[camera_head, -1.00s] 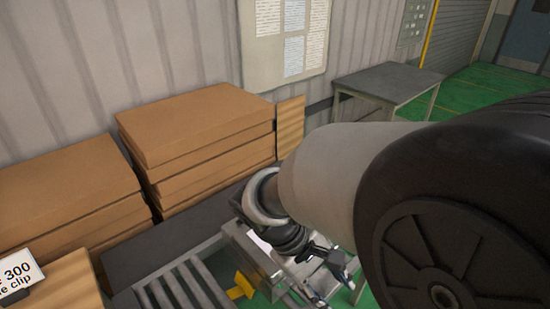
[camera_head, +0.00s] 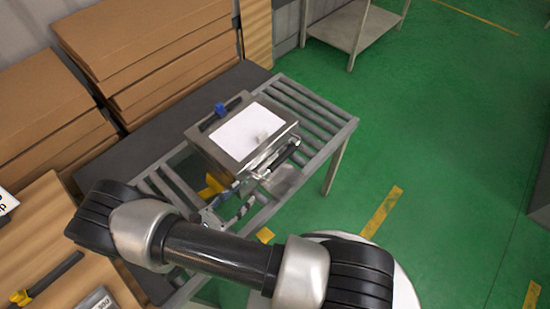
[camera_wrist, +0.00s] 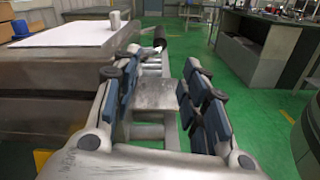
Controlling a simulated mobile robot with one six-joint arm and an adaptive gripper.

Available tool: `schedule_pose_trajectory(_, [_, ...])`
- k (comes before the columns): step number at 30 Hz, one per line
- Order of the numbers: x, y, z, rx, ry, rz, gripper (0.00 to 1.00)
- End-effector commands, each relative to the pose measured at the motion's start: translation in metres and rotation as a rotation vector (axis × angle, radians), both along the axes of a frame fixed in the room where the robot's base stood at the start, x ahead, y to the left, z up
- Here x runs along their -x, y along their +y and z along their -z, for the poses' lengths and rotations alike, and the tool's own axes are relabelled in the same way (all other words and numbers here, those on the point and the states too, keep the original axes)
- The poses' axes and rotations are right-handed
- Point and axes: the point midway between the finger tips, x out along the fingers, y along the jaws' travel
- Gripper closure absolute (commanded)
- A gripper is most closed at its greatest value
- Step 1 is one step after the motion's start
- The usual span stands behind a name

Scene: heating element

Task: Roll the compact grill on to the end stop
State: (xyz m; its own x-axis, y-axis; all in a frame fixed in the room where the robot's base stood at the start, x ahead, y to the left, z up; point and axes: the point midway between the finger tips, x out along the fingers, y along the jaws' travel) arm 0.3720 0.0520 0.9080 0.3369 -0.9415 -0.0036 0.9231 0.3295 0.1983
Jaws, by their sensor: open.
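The compact grill (camera_head: 203,143) is a dark metal box with a white top on the roller conveyor (camera_head: 318,110). A dark bar (camera_head: 284,155), perhaps its handle, runs along its front right side. My gripper (camera_head: 238,208) is open and low beside the grill's near side. In the wrist view, the grill (camera_wrist: 50,85) stands left of my open gripper (camera_wrist: 158,88). A dark cylinder (camera_wrist: 160,36) lies beyond the fingertips. A bare metal plate (camera_wrist: 157,97) shows between the fingers, with nothing gripped. I cannot identify the end stop for certain.
Rollers are bare at the conveyor's far right end. A yellow piece (camera_head: 212,185) sits beside the grill's near left. Stacked cardboard boxes (camera_head: 150,50) stand behind the conveyor. A grey table (camera_head: 352,28) stands farther back. Green floor (camera_head: 440,130) is open at right.

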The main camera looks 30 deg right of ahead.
Motion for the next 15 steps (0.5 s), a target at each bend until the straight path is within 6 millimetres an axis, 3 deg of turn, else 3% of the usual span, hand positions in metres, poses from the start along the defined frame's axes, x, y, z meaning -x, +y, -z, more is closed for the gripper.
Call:
schedule_pose_trajectory(5, [-0.005, -0.014, 0.002, 0.007, 0.002, -0.004, 0.60])
schedule_pose_trajectory(15, [-0.028, -0.081, 0.002, 0.006, 0.004, 0.001, 0.60])
